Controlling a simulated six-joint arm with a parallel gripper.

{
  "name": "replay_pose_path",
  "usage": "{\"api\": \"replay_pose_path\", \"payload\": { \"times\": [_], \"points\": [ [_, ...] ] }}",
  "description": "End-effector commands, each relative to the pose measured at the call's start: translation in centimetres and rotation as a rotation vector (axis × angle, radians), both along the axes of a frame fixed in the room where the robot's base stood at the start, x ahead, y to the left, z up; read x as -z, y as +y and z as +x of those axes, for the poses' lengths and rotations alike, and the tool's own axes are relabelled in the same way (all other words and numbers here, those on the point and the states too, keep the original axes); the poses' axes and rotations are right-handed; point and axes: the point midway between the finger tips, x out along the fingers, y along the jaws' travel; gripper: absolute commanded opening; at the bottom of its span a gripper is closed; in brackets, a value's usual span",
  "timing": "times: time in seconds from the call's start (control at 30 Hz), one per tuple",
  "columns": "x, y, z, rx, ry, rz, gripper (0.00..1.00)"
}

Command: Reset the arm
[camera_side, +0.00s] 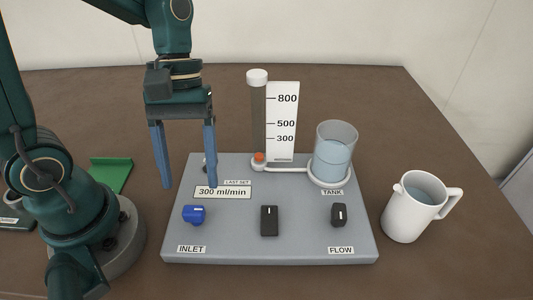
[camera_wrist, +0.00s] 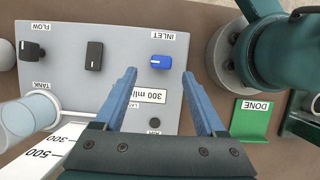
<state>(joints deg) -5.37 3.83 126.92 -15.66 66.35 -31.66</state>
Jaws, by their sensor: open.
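My gripper (camera_side: 182,157) is open and empty. Its two blue fingers point down, above the left back part of the grey panel (camera_side: 290,247), and they appear clear of it. In the wrist view my gripper (camera_wrist: 158,76) spans the "300 ml/min" label (camera_wrist: 149,95). The panel carries a blue INLET knob (camera_side: 193,214), a black middle knob (camera_side: 269,220) and a black FLOW knob (camera_side: 339,214). A small button beside the "LAST SET" label is partly hidden behind a finger in the side view.
A clear tank (camera_side: 334,154) with water stands on the panel. A capped tube (camera_side: 257,118) and a scale board (camera_side: 283,112) rise at its back. A white jug (camera_side: 415,210) stands to the right. A green DONE plate (camera_side: 111,174) lies left, near my base.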

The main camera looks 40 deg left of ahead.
Motion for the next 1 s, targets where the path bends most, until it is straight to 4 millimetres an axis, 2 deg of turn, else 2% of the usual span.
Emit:
{"api": "replay_pose_path", "payload": {
  "times": [0.27, 0.5, 0.63, 0.8, 1.0],
  "points": [
    [-3.1, 0.5, -0.2, 0.127, -0.29, 0.066, 0.72],
    [-5.1, 2.0, -0.4, 0.398, -0.625, 0.198, 0.72],
    [-5.7, 2.8, -0.4, 0.55, -0.756, 0.28, 0.72],
    [-5.6, 3.7, 0.0, 0.718, -0.811, 0.354, 0.72],
    [-5.6, 3.7, 0.1, 0.735, -0.816, 0.359, 0.72]
  ]
}}
